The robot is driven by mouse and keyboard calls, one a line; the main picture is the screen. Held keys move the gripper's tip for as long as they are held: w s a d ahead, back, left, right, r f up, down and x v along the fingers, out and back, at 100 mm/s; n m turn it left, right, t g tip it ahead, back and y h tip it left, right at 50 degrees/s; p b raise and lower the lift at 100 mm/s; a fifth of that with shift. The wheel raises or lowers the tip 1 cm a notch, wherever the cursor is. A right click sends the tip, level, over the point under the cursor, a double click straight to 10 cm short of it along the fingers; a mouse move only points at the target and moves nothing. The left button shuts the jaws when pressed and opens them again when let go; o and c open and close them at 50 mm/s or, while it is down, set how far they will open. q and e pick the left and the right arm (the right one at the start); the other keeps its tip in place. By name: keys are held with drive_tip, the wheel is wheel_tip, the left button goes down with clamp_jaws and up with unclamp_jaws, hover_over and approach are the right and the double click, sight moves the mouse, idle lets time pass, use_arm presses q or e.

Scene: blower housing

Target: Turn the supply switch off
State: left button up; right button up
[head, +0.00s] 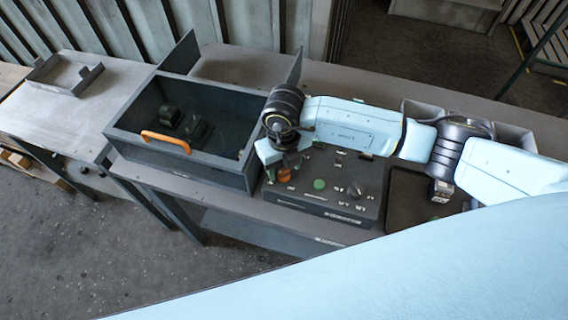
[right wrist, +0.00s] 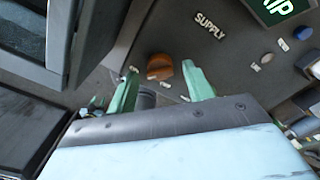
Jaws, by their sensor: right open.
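The supply switch is an orange knob (head: 284,175) at the left end of the dark control panel (head: 330,211). In the right wrist view the orange knob (right wrist: 164,67) sits beside the word SUPPLY. My right gripper (head: 288,159) is over that end of the panel. In the right wrist view its green fingers (right wrist: 160,71) are open, one on each side of the knob. I cannot tell whether they touch it. The knob's marked position is too small to read. My left gripper is not in view.
A dark open box (head: 216,165) with an orange handle (head: 165,142) stands close left of the panel, with dark parts inside. The panel also has a green button (head: 319,184) and a dark rotary knob (head: 356,189). A metal tray (head: 65,76) lies on the left table.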

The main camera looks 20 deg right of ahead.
drive_tip(key=shift+f, duration=0.15)
drive_tip(key=shift+c, duration=0.4)
drive_tip(key=c, duration=0.9)
